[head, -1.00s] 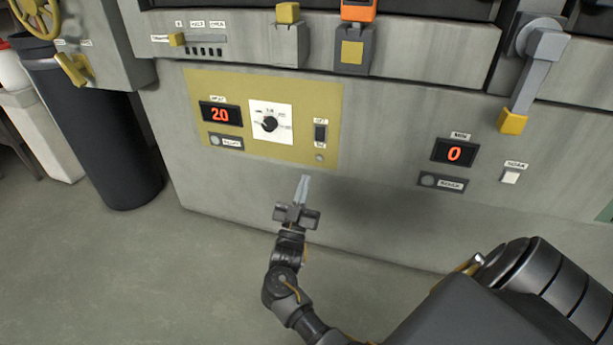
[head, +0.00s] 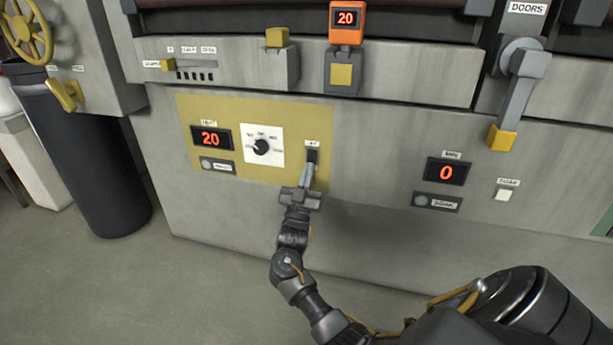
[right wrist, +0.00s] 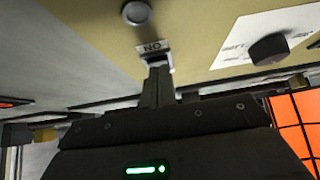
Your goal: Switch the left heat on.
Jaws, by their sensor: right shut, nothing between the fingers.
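The dark heat switch (head: 312,156) is at the right end of the yellow panel (head: 187,130) in the head view. My right gripper (head: 308,170) is shut and empty, with its fingertips at the lower part of the switch. In the right wrist view the fingertips (right wrist: 158,72) meet the switch (right wrist: 153,58) by its upside-down ON label (right wrist: 153,47). I cannot tell whether they press on it. A round grey lamp (right wrist: 136,13) beyond the label looks unlit; the gripper hides it in the head view. My left gripper is not in view.
The panel also has a red display (head: 211,138) reading 20 and a dial (head: 261,146). To the right are a display (head: 446,172) reading 0 and a grey lever (head: 515,95) with a yellow end. A dark bin (head: 100,160) stands at the left.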

